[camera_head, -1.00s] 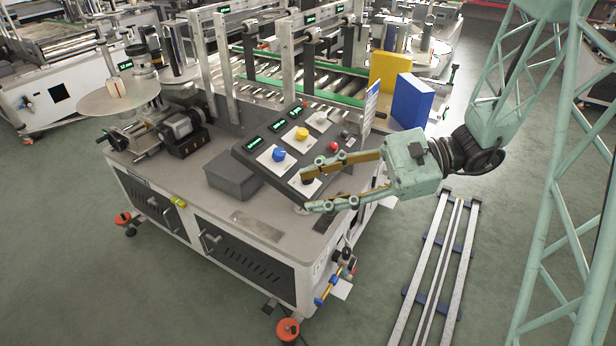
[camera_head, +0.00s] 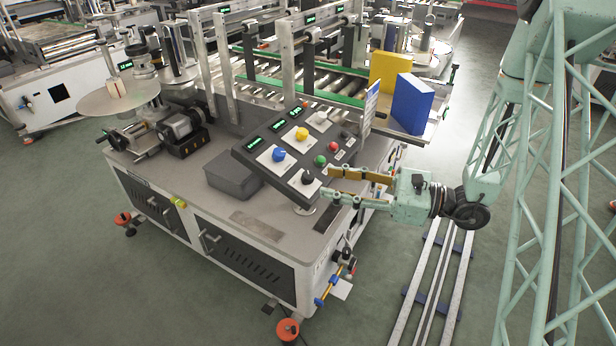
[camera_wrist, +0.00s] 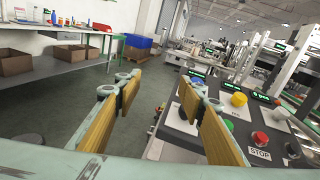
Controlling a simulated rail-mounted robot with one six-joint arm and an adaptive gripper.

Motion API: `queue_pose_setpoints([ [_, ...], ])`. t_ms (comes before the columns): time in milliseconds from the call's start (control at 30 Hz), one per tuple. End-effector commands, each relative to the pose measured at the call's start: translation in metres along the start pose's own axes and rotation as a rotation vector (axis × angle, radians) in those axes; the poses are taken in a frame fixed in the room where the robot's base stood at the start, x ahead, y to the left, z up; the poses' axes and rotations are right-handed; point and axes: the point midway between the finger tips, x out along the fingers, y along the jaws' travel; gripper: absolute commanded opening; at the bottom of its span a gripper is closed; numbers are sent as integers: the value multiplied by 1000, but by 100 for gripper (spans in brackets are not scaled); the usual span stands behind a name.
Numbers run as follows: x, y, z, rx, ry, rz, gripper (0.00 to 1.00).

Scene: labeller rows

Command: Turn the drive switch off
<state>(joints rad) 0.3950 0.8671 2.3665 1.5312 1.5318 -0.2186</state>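The sloped dark control panel (camera_head: 262,167) stands on the machine's grey top. It carries a blue knob (camera_head: 278,155), a yellow knob (camera_head: 301,134), a black knob (camera_head: 307,177) on a white plate at the near corner, a green button (camera_head: 320,160) and a red button (camera_head: 333,146). I cannot read which control is the drive switch. My gripper (camera_head: 327,183) is open and empty, its fingertips just right of the black knob in the head view, apparently apart from it. In the wrist view, the right finger partly covers the panel; the red button (camera_wrist: 260,138) shows above a STOP label.
A grey box (camera_head: 233,180) sits left of the panel. A yellow box (camera_head: 388,72) and a blue box (camera_head: 411,102) stand behind it on the right. A small upright sign (camera_head: 371,106) rises at the panel's right edge. Floor rails (camera_head: 432,282) run at the right.

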Motion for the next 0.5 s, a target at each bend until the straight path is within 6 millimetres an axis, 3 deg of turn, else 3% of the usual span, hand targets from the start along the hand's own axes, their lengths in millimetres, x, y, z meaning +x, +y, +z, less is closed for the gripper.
queue_pose_setpoints([
  [300, -16, -31, -52, 84, -16, -141, 37],
  [500, -25, -44, -76, 118, -19, -207, 37],
])
